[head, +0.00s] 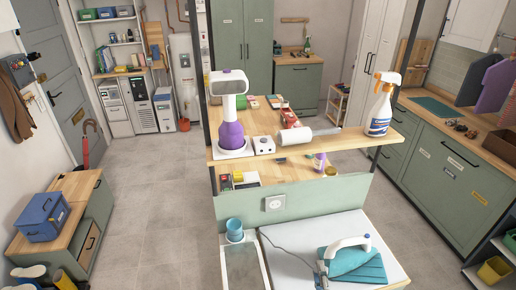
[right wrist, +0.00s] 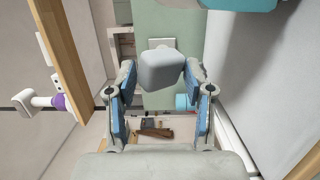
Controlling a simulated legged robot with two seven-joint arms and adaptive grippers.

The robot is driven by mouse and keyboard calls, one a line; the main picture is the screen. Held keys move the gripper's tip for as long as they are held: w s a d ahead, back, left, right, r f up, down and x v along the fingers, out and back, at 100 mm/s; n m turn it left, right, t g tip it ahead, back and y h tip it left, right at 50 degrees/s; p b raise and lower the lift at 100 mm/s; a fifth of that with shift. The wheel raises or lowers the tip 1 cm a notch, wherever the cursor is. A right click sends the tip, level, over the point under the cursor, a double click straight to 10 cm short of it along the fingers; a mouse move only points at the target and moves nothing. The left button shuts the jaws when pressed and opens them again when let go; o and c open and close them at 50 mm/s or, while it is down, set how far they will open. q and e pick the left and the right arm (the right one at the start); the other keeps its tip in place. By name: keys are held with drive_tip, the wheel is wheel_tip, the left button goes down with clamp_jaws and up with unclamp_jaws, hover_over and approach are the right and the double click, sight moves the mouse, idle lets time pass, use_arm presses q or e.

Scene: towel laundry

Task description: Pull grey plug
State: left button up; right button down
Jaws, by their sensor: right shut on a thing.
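My right gripper (head: 322,269) is low in the head view, above the white board and left of a teal folded towel. In the right wrist view my right gripper (right wrist: 162,98) has its two blue-padded fingers on either side of the grey plug (right wrist: 162,70), a rounded block, and is shut on it. A thin grey cord (head: 290,250) runs over the board to the gripper. The white wall socket (head: 274,203) on the green panel shows its face bare, apart from the gripper. In the wrist view the socket (right wrist: 160,43) is partly behind the plug. My left gripper is not in view.
The teal towel (head: 365,273) lies on the white board (head: 385,245). A blue cup (head: 234,229) stands left of the board. A wooden shelf (head: 350,146) above the panel holds a purple-and-white device (head: 231,110), a lint roller (head: 308,135) and a spray bottle (head: 381,105).

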drive_tip(key=shift+w, duration=0.1)
drive_tip(key=shift+c, duration=1.8)
unclamp_jaws()
drive_tip(key=shift+a, duration=0.2)
drive_tip(key=s, duration=1.2)
